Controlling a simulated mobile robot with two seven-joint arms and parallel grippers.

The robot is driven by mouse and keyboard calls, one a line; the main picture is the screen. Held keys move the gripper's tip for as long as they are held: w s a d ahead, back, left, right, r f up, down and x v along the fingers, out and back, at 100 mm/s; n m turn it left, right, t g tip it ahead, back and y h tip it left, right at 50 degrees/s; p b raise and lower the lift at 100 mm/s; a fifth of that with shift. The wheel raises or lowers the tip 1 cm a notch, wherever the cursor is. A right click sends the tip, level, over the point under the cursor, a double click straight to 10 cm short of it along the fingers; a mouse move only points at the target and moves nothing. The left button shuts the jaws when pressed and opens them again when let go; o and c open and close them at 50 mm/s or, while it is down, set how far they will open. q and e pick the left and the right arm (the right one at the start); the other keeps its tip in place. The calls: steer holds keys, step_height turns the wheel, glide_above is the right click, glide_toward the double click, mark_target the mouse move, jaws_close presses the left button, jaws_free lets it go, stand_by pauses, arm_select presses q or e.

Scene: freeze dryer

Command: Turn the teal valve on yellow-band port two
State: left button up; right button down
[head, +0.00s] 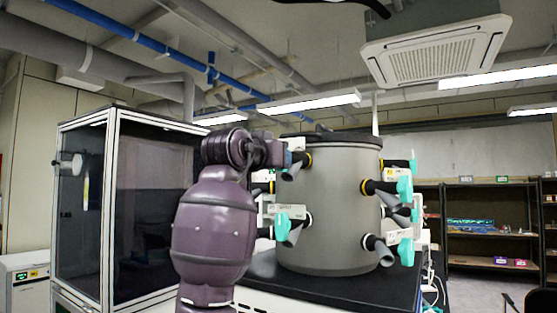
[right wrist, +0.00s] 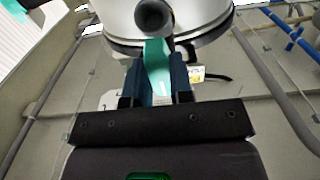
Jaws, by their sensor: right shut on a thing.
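The grey cylindrical drying chamber (head: 332,215) stands on a black-topped bench with several ports around its side, some yellow-banded. My right gripper (head: 294,150) is at the upper front-left port, whose yellow band (head: 307,160) shows just beside it. In the right wrist view the gripper (right wrist: 161,85) is shut on a teal valve handle (right wrist: 158,58), with a blue finger on each side. The handle extends from a dark round port end (right wrist: 154,17). In the head view this handle is hidden by my gripper. The port numbers are too small to read. My left gripper is not in view.
Other teal valves (head: 281,227) (head: 405,188) stick out left and right of the chamber, close to the gripper's level or lower. A glass-sided cabinet (head: 118,125) stands on the left. Shelves (head: 487,242) are at the back right.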

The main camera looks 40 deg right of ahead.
steer(key=c, duration=1)
jaws_free()
steer(key=b+v, duration=0.2)
steer(key=v, duration=0.9)
